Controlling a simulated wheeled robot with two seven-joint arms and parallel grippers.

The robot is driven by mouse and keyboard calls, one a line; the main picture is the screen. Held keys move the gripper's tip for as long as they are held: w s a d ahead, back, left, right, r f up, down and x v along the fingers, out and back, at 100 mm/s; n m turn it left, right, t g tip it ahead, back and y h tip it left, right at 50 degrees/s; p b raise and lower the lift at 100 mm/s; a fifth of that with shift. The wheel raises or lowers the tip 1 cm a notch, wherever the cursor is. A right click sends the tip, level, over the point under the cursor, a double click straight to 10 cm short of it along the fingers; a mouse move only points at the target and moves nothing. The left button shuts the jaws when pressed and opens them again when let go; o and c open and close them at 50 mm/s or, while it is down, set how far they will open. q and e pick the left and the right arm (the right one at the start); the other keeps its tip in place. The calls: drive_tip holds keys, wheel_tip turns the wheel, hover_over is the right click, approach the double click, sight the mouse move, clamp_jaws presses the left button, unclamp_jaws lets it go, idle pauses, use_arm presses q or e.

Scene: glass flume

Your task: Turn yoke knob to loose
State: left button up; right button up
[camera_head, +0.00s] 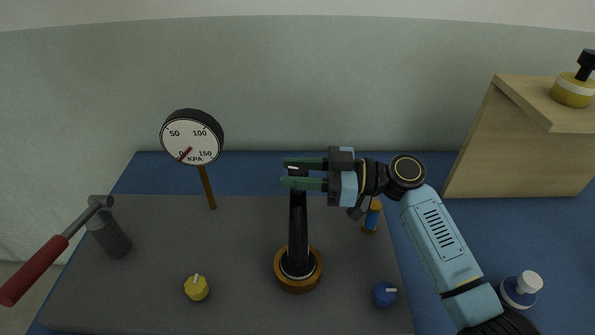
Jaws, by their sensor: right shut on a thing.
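My right gripper (288,174) reaches in from the right with its green fingers level, pointing left. It is shut on the top end of a black upright lever (298,225), which rises from a round brass-coloured base (291,282). The fingers hide part of that top end. A yellow knob (196,288) with a pale pointer aimed up sits left of the base. I see no label saying which one is the yoke knob. My left gripper is out of view.
A KPA gauge (192,140) stands on a stalk at the back left. A red-handled lever (35,270) on a grey post is at far left. A small orange-and-blue cylinder (372,218) is near my right wrist. A wooden stand (520,150) and bottles are at right.

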drive_tip(key=m+t, duration=0.2)
drive_tip(key=t, duration=0.2)
drive_tip(key=shift+m+h, duration=0.4)
drive_tip(key=m+t+h, duration=0.1)
drive_tip(key=m+t, duration=0.1)
drive_tip(key=t, duration=0.1)
drive_tip(key=shift+p, duration=0.35)
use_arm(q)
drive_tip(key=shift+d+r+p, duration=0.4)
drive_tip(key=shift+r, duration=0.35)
use_arm(e)
drive_tip(key=shift+m+t+h, duration=0.7)
drive_tip(key=shift+t, duration=0.4)
drive_tip(key=o, duration=0.9)
drive_tip(key=shift+o, duration=0.2)
drive_tip(key=shift+d, duration=0.1)
